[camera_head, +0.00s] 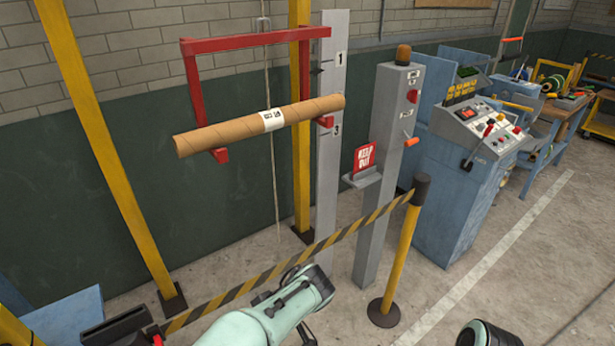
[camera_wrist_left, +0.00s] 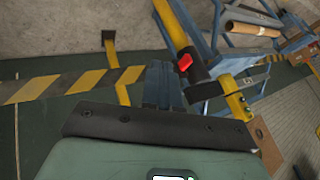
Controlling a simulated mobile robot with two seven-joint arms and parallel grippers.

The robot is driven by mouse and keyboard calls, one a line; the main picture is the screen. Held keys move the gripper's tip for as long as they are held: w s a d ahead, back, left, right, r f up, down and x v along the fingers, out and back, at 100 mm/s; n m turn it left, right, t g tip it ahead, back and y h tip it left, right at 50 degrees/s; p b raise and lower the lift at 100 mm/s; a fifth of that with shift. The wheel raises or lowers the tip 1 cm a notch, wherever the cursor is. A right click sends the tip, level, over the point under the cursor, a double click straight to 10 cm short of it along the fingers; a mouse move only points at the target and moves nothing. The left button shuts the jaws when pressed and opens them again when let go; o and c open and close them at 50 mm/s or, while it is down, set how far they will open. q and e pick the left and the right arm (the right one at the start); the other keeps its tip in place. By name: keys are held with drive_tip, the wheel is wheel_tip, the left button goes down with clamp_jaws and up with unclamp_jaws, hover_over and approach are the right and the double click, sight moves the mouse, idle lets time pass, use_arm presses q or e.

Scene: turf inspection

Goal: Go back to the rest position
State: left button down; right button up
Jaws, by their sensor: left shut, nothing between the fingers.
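My left gripper (camera_wrist_left: 163,86) shows in the left wrist view, its grey-blue fingers together with nothing between them. In the head view a pale green link of my arm reaches up from the bottom middle, in front of the black-and-yellow barrier belt (camera_head: 245,286); the fingertips cannot be made out there. In the left wrist view the belt (camera_wrist_left: 60,84) runs in from the left, behind the gripper. My right gripper is not in view; only a rounded arm part shows at the bottom right of the head view.
A cardboard tube (camera_head: 230,131) lies across a red rack (camera_head: 194,95). A yellow post (camera_head: 402,255) holds the belt's right end. Behind it stand a grey pillar (camera_head: 377,215) with a red sign (camera_head: 364,158) and a blue control console (camera_head: 460,190). Open floor lies at the right front.

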use_arm(q)
drive_tip(key=s+f+m+g+h, duration=0.1)
drive_tip(key=s+f+m+h, duration=0.15)
drive_tip(key=f, duration=0.95)
drive_tip(key=s+f+m+g+h, duration=0.2)
drive_tip(key=s+f+h, duration=0.1)
drive_tip(key=f, duration=0.8)
drive_tip(key=s+f+t+h, duration=0.2)
drive_tip(key=s+f+h, duration=0.3)
drive_tip(key=s+f, duration=0.8)
drive_tip(key=shift+s+f+h, duration=0.2)
drive_tip(key=shift+s+h, duration=0.05)
drive_tip(key=shift+h, duration=0.1)
drive_tip(key=shift+d, duration=0.1)
